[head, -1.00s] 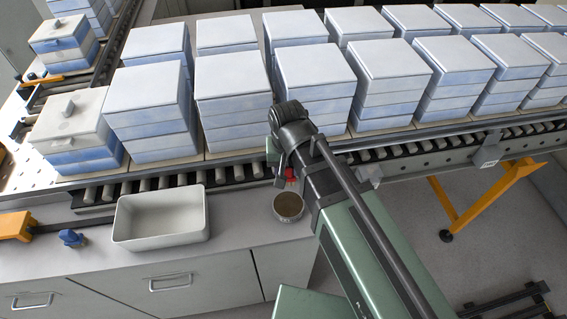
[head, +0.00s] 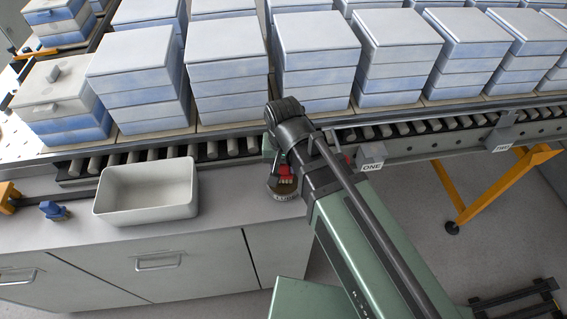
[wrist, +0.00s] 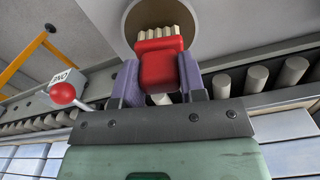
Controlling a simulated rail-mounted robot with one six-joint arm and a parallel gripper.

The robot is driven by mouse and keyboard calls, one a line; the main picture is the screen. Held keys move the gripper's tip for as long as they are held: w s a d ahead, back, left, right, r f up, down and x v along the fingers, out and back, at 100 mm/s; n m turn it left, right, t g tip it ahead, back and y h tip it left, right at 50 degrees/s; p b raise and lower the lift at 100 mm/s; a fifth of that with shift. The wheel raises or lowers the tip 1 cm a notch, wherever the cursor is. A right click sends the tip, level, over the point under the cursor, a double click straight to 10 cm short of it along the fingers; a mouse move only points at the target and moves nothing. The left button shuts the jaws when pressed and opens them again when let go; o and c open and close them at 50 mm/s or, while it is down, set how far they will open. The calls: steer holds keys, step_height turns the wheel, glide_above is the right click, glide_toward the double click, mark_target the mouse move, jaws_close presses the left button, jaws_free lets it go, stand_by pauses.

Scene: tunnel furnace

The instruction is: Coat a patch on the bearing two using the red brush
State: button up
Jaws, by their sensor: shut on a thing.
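The red brush (wrist: 160,62) with cream bristles is held between the two grey-violet jaws of my gripper (wrist: 160,78). In the head view, the brush (head: 286,174) points down at the round tin (head: 284,196). The tin's rim (wrist: 128,26) shows behind the bristles in the wrist view; I cannot tell whether they touch its contents. Bearing two, a grey block labelled TWO (head: 502,140), sits on the conveyor's side rail at the right, well away from my gripper. Another block, labelled ONE (head: 371,160), is closer, just right of my arm; its label also shows inverted in the wrist view (wrist: 62,77).
A white tray (head: 148,211) and a blue item (head: 53,210) stand on the counter left of the tin. Stacked blue-white boxes (head: 318,62) line the roller conveyor behind. A red-balled lever (wrist: 62,94) is near block ONE. A yellow brace (head: 500,190) stands below the rail.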

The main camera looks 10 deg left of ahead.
steer(key=shift+f+b, duration=0.5)
stand_by(1.8)
step_height(320, 180, up, 7)
steer(key=p, duration=0.7)
steer(key=shift+r, duration=0.1)
stand_by(0.4)
